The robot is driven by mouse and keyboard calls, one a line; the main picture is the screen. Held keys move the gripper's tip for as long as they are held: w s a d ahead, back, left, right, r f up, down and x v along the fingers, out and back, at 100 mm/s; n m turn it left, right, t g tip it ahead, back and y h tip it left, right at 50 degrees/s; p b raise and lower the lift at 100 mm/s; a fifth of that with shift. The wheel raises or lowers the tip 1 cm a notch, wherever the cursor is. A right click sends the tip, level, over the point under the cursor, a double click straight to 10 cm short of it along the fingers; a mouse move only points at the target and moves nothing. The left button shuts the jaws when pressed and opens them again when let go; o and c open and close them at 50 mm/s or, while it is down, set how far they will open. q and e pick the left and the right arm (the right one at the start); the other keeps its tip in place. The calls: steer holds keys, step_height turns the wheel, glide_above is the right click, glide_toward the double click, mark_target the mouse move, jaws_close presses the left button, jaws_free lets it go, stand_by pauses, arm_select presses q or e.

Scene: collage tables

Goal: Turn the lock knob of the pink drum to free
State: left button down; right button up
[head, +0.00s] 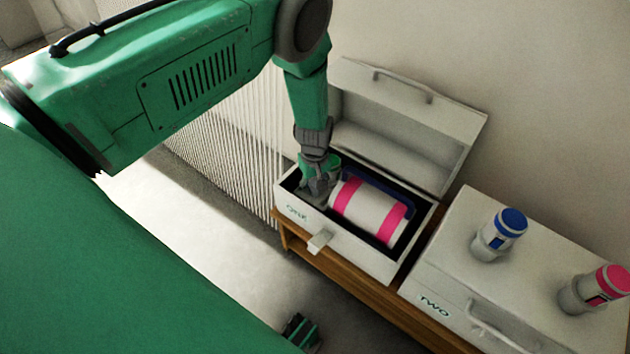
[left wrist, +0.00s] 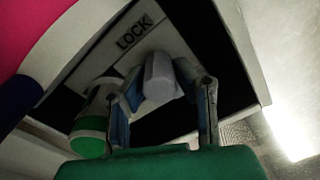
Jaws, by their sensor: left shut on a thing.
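The pink drum (head: 368,212), white with pink bands, lies on its side in an open white box marked ONE (head: 386,261). My left gripper (head: 318,194) reaches down into the box at the drum's left end. In the left wrist view, its two blue-padded fingers (left wrist: 160,98) are shut on a pale grey knob (left wrist: 160,76). The knob sits on a plate with the printed word LOCK (left wrist: 134,32) above it. My fingers partly cover the knob and plate, and any other marking there is hidden.
The box's raised lid (head: 400,125) stands behind the drum. A dark blue thing (head: 385,190) lies along the drum's far side. A green-ended cylinder (left wrist: 92,135) is beside my fingers. On closed box TWO (head: 455,262) stand a blue-capped canister (head: 497,235) and a pink-capped canister (head: 592,291).

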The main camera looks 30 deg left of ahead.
mark_target(315, 183)
arm_select(q)
steer(key=shift+s+d+f, duration=0.1)
steer(key=shift+d, duration=0.05)
stand_by(0.3)
steer(key=c, duration=1.3)
jaws_free()
steer(key=shift+r, duration=0.4)
step_height(315, 183, up, 11)
